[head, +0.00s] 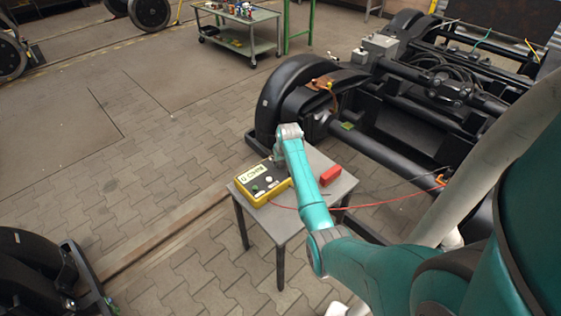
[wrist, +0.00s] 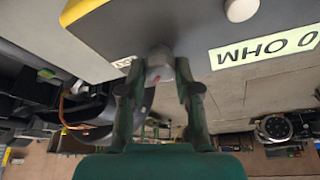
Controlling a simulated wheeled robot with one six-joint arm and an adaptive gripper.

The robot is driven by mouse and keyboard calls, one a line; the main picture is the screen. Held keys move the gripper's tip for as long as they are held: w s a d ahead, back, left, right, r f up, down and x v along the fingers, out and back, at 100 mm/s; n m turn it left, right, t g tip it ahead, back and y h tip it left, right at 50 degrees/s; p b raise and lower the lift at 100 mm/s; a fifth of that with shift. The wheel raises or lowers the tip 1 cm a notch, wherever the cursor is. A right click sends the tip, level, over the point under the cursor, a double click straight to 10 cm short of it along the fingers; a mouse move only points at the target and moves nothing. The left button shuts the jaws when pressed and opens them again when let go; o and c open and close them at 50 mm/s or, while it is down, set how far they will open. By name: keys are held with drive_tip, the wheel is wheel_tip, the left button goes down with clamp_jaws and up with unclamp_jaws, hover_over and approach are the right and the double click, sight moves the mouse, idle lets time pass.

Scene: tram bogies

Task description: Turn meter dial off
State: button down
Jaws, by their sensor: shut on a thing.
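The meter (head: 265,198) is a yellow box with a dark top face, lying on a small grey table. Its pale display also shows in the wrist view (wrist: 264,47), where the picture is upside down and it reads "0 OHM". The grey dial (wrist: 160,58) is a round knob with a reddish mark, near the meter's edge. My gripper (wrist: 157,84) has its two fingers on either side of the dial and is shut on it. In the head view, my wrist and arm hide the dial and the fingertips.
A red block (head: 330,175) sits on the table (head: 283,222) right of my arm. A red cable (head: 375,204) runs from the meter towards a black bogie (head: 380,150). A tool trolley (head: 240,38) stands at the back.

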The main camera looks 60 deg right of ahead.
drive_tip(key=shift+n, duration=0.3)
drive_tip(key=n+y, duration=0.1)
drive_tip(key=n, duration=0.2)
drive_tip(key=shift+s+d+n+t, duration=0.1)
drive_tip(key=shift+n+t, duration=0.2)
drive_tip(key=shift+t, duration=0.1)
drive_tip(key=n+y, duration=0.2)
drive_tip(key=n, duration=0.2)
drive_tip(key=shift+n, duration=0.3)
drive_tip(key=c, duration=0.8)
unclamp_jaws()
drive_tip(key=shift+r, duration=0.1)
drive_tip(key=v, duration=1.1)
drive_tip(key=shift+s+d+r, duration=0.2)
drive_tip(key=shift+s+r, duration=0.1)
